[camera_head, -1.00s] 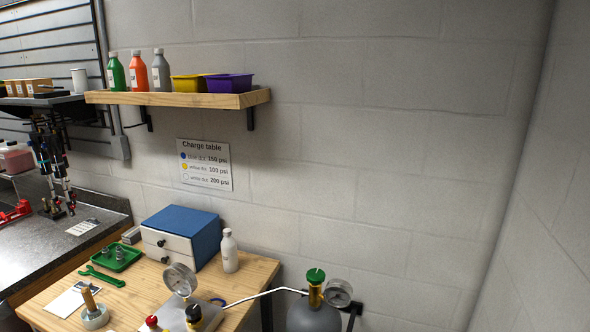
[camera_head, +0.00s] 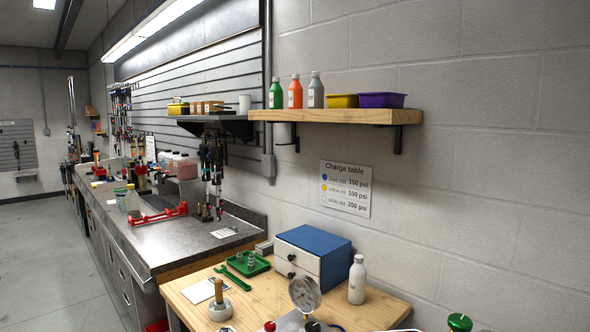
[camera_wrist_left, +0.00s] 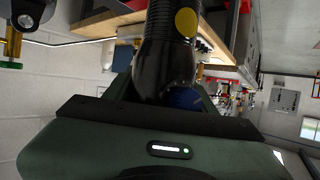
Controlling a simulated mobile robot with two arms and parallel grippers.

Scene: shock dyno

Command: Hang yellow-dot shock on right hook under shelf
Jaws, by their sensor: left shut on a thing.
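A black cylindrical shock (camera_wrist_left: 166,62) with a yellow dot fills the upper middle of the left wrist view. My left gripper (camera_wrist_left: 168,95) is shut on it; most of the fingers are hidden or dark. The head view shows neither gripper nor this shock. In the head view a dark shelf (camera_head: 228,128) sits on the slatted wall, with several dark shocks (camera_head: 212,170) upright beneath it. A wooden shelf (camera_head: 335,116) is to its right. The hooks are too small to tell apart. My right gripper is out of view.
Bottles (camera_head: 296,93) and yellow and purple bins (camera_head: 382,100) stand on the wooden shelf. Below are a wooden bench with a blue-topped drawer box (camera_head: 312,243), a white bottle (camera_head: 357,280) and a gauge (camera_head: 304,294). A dark counter (camera_head: 185,243) extends left; the floor beside it is clear.

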